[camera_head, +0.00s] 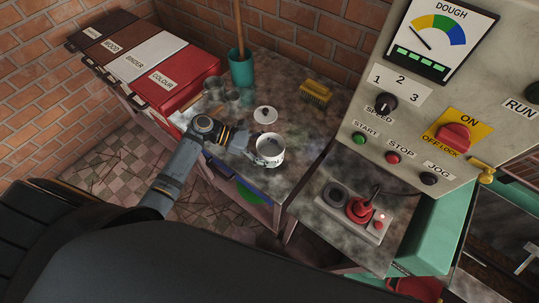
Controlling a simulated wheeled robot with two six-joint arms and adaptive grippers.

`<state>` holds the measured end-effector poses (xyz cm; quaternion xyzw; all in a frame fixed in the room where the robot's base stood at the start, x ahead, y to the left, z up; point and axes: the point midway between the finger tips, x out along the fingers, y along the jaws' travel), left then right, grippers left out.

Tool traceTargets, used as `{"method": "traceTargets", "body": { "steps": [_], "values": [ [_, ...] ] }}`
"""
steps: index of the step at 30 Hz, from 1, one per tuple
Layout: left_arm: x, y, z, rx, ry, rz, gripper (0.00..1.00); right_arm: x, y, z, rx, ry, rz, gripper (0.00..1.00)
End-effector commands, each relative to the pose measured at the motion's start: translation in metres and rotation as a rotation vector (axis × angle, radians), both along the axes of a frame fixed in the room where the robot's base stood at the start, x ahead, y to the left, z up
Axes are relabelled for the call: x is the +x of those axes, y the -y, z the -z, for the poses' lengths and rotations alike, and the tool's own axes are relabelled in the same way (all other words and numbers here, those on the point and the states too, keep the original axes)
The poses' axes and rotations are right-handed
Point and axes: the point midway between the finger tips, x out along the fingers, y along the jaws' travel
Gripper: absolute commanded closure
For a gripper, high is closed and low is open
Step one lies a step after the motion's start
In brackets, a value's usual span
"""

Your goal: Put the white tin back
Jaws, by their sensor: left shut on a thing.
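A white tin (270,152), round and open at the top, is at the front right of the grey worktop. My left gripper (254,150) reaches it from the left and is shut on its side. The inside of the tin looks dark. I cannot tell whether its base touches the worktop. A white round lid with a knob (265,115) lies on the worktop just behind the tin. My right gripper does not show.
Labelled bins (145,60) stand at the back left. Small metal cups (232,97), a teal pot with a stick (242,70) and a yellow brush (316,92) are on the worktop (290,125).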

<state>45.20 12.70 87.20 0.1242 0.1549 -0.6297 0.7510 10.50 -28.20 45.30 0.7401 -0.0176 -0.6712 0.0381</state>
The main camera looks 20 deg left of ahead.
Motion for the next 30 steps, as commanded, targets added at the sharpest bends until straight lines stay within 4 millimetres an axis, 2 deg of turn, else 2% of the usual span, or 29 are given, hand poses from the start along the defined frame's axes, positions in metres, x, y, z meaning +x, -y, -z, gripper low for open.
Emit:
{"method": "traceTargets", "body": {
  "steps": [4,10,21,22,27,30],
  "values": [
    [0.003,-0.003,0.005,0.0,-0.001,0.0,0.69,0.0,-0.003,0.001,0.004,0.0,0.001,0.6],
    [0.004,-0.004,0.035,-0.001,-0.002,-0.001,0.69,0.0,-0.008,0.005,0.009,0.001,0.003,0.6],
    [0.004,-0.004,0.04,0.0,0.0,0.001,0.69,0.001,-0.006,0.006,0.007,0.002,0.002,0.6],
    [0.004,-0.004,0.04,0.0,0.0,0.001,0.28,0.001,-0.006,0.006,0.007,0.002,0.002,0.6],
    [0.004,-0.004,0.04,0.0,0.0,0.001,0.07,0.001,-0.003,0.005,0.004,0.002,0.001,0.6],
    [0.003,-0.004,0.04,0.0,0.0,0.001,0.07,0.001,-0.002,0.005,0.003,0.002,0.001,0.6]
  ]
}}
